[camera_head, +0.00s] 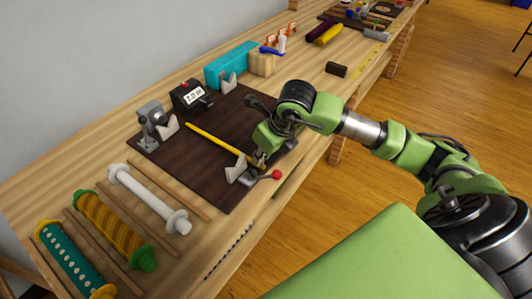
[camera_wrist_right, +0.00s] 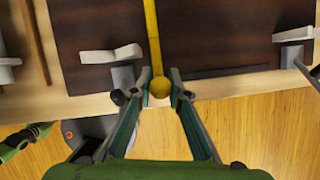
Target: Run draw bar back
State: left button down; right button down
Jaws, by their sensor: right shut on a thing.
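The draw bar (camera_head: 212,141) is a thin yellow rod lying across the dark brown board (camera_head: 190,165). In the right wrist view the bar (camera_wrist_right: 152,32) runs down to a round yellow knob (camera_wrist_right: 160,88) at the board's near edge. My right gripper (camera_head: 258,160) comes in from the right and is at the near end of the bar. In the right wrist view its fingers (camera_wrist_right: 160,82) are shut on the knob, one on each side. In the head view the gripper hides the knob. My left gripper is in neither view.
Grey-white V-shaped supports (camera_head: 235,172) stand around the board. A red-knobbed lever (camera_head: 276,175) sits near its front edge. A black box with a display (camera_head: 190,97) is behind. White, yellow and teal rollers (camera_head: 68,260) lie left. Open floor lies right of the bench.

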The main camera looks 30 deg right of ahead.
jog(key=shift+a, duration=0.25)
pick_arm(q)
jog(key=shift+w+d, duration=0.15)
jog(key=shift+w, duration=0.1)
pick_arm(e)
jog(key=shift+s, duration=0.1)
jog(key=c, duration=2)
grip_release()
jog(key=shift+a, duration=0.1)
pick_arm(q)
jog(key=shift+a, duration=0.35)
pick_arm(e)
jog(key=shift+o, duration=0.4)
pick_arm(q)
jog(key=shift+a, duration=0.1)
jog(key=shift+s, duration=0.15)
pick_arm(e)
jog(key=v, duration=1.2)
